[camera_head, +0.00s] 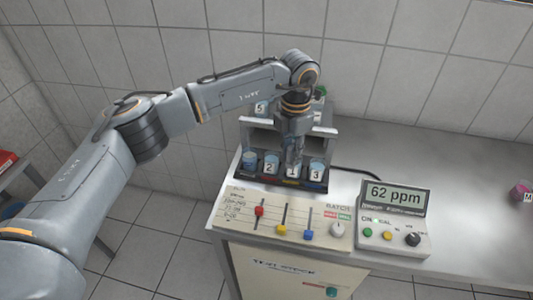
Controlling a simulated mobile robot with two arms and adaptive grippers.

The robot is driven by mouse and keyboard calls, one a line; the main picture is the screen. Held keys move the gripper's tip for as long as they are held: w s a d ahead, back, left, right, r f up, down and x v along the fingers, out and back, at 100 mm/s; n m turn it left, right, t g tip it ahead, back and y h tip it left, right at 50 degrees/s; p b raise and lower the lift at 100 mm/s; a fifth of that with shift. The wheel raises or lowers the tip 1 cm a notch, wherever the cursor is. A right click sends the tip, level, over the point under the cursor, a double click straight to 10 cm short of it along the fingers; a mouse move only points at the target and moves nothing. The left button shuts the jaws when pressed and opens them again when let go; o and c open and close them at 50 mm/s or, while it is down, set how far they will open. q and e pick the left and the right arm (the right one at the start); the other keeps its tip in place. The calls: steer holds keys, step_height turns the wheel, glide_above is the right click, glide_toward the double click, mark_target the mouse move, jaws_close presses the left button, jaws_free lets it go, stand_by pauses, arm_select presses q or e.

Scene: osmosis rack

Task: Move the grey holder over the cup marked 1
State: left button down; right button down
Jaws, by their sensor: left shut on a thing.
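My left arm reaches in from the left, and its gripper (293,158) points down at the front of the rack, just above and behind the cup marked 1 (292,172). It is shut on a grey piece that looks like the grey holder (294,150); the gripper and its small size make the edges hard to tell. Cup 1 stands in the front row between the cup marked 2 (269,166) and the cup marked 3 (316,173). I cannot tell whether the holder touches cup 1. My right gripper is not in view.
Another cup (249,160) stands left of cup 2. A cup marked 5 (261,108) is on the rack's upper level. A slider panel (275,215) lies in front, and a meter reading 62 ppm (394,197) stands to the right. The bench (440,180) beyond is mostly clear.

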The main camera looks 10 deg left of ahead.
arm_select(q)
steer(key=shift+d, duration=0.25)
steer(key=shift+a, duration=0.1)
steer(key=c, duration=1.1)
jaws_free()
steer(key=shift+c, duration=0.2)
steer(key=shift+r, duration=0.15)
step_height(320, 180, up, 12)
